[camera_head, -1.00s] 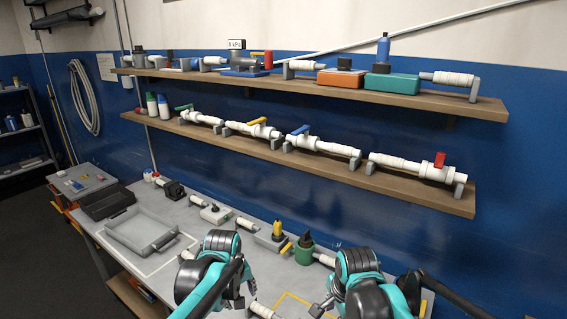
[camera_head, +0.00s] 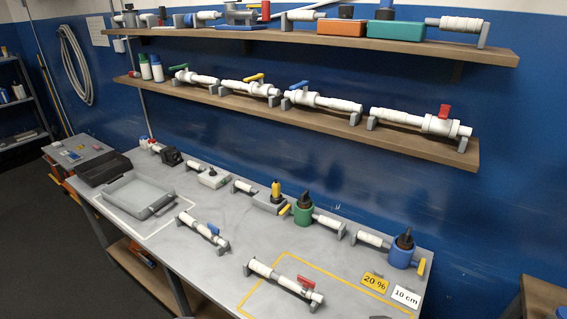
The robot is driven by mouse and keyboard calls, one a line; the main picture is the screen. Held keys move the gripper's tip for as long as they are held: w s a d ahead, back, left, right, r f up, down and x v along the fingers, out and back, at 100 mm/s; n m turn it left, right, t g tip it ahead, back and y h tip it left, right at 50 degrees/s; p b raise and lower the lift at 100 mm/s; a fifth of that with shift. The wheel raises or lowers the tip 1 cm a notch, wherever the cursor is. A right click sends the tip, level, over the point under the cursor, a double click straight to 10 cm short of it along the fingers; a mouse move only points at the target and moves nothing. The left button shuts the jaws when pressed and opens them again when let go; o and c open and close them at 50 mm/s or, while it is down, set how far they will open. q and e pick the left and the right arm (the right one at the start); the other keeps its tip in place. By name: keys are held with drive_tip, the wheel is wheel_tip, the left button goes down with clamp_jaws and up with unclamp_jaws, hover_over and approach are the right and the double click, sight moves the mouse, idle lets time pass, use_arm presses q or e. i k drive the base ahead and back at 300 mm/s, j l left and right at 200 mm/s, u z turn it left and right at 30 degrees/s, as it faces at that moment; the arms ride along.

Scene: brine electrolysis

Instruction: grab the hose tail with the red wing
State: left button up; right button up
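Another white hose tail with an upright red wing (camera_head: 405,118) rests on grey supports at the right end of the lower shelf. A hose tail with a blue wing (camera_head: 193,222) lies on the bench to the left. Neither of my grippers shows in the view.
The lower shelf (camera_head: 215,98) also holds hose tails with green, yellow and blue wings. On the bench are a grey tray (camera_head: 128,190), a green pot (camera_head: 303,213), a blue pot (camera_head: 401,254), and yellow "20 %" (camera_head: 374,283) and white "10 cm" (camera_head: 406,297) cards. The bench middle is largely clear.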

sight(250, 265)
drive_tip(key=z, duration=1.05)
drive_tip(key=j+z, duration=0.65)
